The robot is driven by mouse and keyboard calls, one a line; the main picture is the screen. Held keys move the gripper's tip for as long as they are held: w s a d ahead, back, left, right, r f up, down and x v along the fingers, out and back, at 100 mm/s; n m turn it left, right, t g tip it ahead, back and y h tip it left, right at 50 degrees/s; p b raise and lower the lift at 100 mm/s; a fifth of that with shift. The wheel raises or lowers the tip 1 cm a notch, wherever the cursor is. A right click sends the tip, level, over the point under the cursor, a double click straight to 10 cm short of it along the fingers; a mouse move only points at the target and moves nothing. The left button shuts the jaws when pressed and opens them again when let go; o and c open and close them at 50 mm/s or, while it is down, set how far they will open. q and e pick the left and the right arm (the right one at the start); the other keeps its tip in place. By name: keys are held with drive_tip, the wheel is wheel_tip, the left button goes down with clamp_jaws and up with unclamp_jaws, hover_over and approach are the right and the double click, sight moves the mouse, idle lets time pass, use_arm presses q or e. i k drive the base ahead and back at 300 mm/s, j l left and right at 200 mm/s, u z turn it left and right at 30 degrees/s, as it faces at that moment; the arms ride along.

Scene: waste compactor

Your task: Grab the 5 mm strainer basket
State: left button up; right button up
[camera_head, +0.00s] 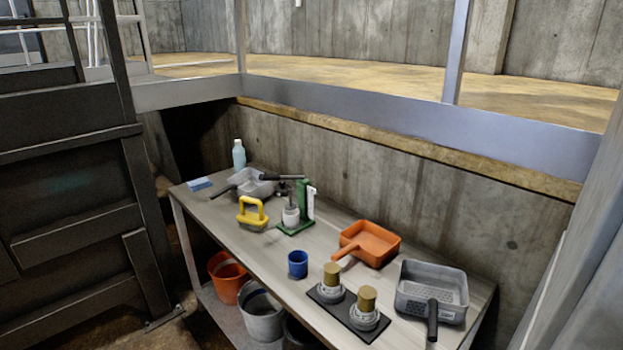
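A grey basket with a perforated floor and a dark handle (450,313) sits on the right end of the table, its handle toward the front edge. An orange square pan or basket (381,250) with an orange handle lies left of it, near the wall. Another grey pan or basket (256,188) with a dark handle is at the far left end, partly hidden behind other items. I see no mesh size marking, so I cannot tell which is the 5 mm one. Neither of my grippers is in view.
The table (335,264) also holds a green stand (305,205), a yellow-handled brush (252,214), a blue cup (298,264), a black tray with two brass-topped pieces (331,275), a bottle (239,155) and a blue block (199,184). Buckets (262,314) stand below. A concrete wall backs it.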

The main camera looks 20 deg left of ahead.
sight(247, 183)
drive_tip(key=i+j+z, duration=0.2)
drive_tip(key=j, duration=0.3)
drive_tip(key=i+j+z, duration=0.15)
drive_tip(key=j, duration=0.35)
drive_tip(key=j+z, duration=0.2)
drive_tip(key=j, duration=0.3)
drive_tip(key=i+j+z, duration=0.15)
drive_tip(key=j, duration=0.4)
